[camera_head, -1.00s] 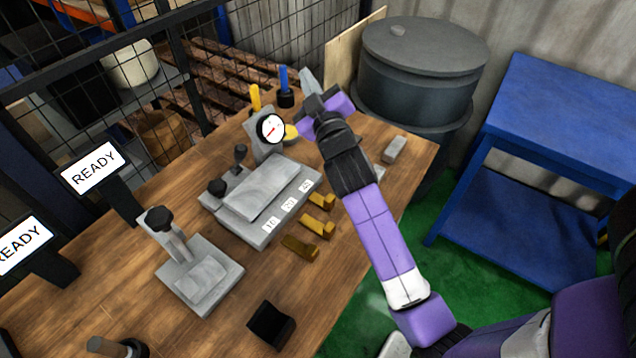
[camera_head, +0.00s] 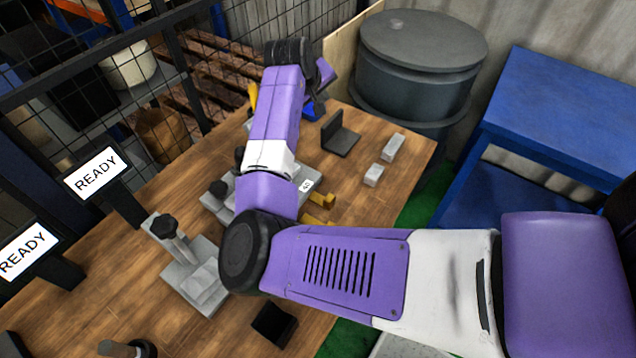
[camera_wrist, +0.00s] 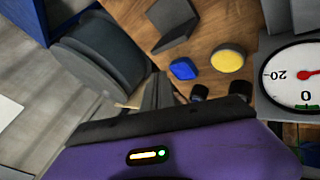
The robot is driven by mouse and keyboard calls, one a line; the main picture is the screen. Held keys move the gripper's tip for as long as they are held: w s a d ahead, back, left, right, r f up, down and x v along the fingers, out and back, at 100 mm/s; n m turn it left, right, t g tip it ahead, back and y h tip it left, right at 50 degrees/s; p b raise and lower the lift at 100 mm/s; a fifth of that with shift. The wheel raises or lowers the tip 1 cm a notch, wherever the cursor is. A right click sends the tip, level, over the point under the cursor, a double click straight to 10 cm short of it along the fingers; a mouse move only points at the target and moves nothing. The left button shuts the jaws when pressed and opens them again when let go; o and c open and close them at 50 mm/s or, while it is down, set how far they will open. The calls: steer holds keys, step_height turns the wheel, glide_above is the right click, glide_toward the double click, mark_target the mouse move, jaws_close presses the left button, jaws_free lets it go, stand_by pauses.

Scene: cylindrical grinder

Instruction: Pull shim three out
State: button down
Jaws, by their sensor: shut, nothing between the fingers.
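Brass shims (camera_head: 321,199) stick out from the front edge of the grey fixture (camera_head: 218,207). My arm hides most of the fixture and some of the shims, and I cannot tell which shim is number three. One white number label (camera_head: 306,186) shows beside them, too small to read surely. My gripper (camera_wrist: 157,92) is shut and empty, its grey fingers together in the wrist view. It is over the far end of the table, beyond the fixture and apart from the shims. No shim shows in the wrist view.
A dial gauge (camera_wrist: 297,77), yellow knob (camera_wrist: 228,57) and blue piece (camera_wrist: 183,68) are near my gripper. A dark angle bracket (camera_head: 340,138) and grey blocks (camera_head: 393,147) stand on the right. A clamp stand (camera_head: 198,275) and READY signs (camera_head: 96,172) are left.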

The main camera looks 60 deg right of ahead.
steer(key=s+a+f+n+g+y, duration=0.2)
steer(key=s+a+g+y, duration=0.1)
steer(key=a, duration=0.5)
steer(key=s+a+f+n+g+y, duration=0.2)
steer(key=a+y, duration=0.3)
steer(key=a, duration=0.3)
steer(key=shift+s+f+n+g, duration=0.45)
steer(key=shift+s+g, duration=0.15)
steer(key=shift+s, duration=0.1)
steer(key=shift+a, duration=0.1)
steer(key=p, duration=0.2)
glide_toward(318, 198)
steer(key=s+f, duration=0.3)
steer(key=f, duration=0.1)
steer(key=shift+s+f, duration=0.2)
steer(key=shift+s, duration=0.2)
